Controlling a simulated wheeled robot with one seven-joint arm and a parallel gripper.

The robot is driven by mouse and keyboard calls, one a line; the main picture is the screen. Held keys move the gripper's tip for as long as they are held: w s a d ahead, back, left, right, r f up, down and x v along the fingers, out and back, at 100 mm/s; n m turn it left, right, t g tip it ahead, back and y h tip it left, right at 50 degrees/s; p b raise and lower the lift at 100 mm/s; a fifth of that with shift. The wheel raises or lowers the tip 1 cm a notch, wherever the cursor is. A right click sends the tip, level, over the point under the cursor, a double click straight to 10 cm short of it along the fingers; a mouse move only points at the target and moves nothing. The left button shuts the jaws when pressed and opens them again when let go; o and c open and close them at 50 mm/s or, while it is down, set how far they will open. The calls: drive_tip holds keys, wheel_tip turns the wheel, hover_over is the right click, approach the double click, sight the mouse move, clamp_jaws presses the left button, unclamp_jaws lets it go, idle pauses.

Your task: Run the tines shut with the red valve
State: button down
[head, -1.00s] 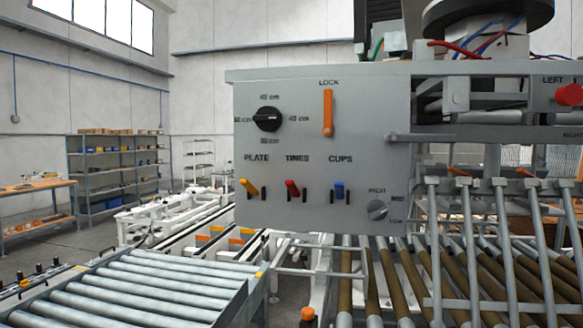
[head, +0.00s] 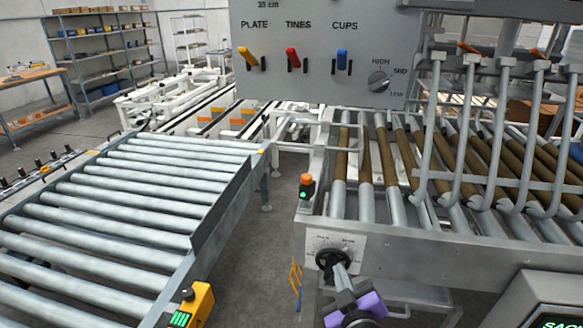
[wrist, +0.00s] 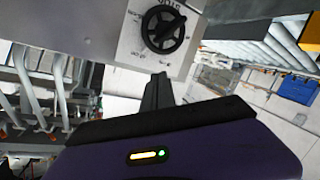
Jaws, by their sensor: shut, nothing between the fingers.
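The red valve (head: 293,60) is a small red lever under the label TINES on the grey control panel (head: 350,88), at the top of the head view. It leans up to the left. The tines (head: 516,150) are curved grey metal bars hanging over the rollers on the right. My gripper (head: 340,272) is low in the head view, well below the panel and just in front of a black knob (head: 333,260). In the wrist view its dark fingers (wrist: 160,82) are together and empty, below the same knob (wrist: 166,28). Whether they touch it is unclear.
A yellow lever (head: 249,57) and a blue lever (head: 342,61) flank the red one closely. A HIGH/LOW selector (head: 378,81) sits to the lower right. A roller conveyor (head: 130,200) is at left. A post with an orange button (head: 306,182) stands below the panel.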

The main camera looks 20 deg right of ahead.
drive_tip(key=w+r+m+h+p, duration=0.1)
drive_tip(key=w+r+m+h, duration=0.2)
drive_tip(key=w+r, duration=0.95)
drive_tip(key=w+a+r+m+g, duration=0.1)
drive_tip(key=a+r+m+g, duration=0.1)
drive_tip(key=r, duration=0.9)
drive_tip(key=w+a+r+m+g+p, duration=0.1)
drive_tip(key=a+r, duration=0.1)
drive_tip(key=r, duration=0.9)
drive_tip(key=w+a+r+m+g+p, duration=0.1)
drive_tip(key=w+a+r+m+g, duration=0.1)
drive_tip(key=r, duration=0.9)
drive_tip(key=shift+w+a+m+g+h, duration=0.1)
drive_tip(key=shift+a+m+g+h, duration=0.05)
drive_tip(key=shift+m+g+h, duration=0.15)
drive_tip(key=s+a+r+y, duration=0.1)
drive_tip(key=s+r, duration=0.2)
drive_tip(key=r, duration=0.3)
drive_tip(key=s+a+r+m+g+y, duration=0.1)
drive_tip(key=s+r, duration=0.1)
drive_tip(key=r, duration=0.4)
drive_tip(key=shift+s+a+r+g+y+p, duration=0.2)
drive_tip(key=shift+s+a+g+y+p, duration=0.1)
drive_tip(key=shift+s+a+p, duration=0.15)
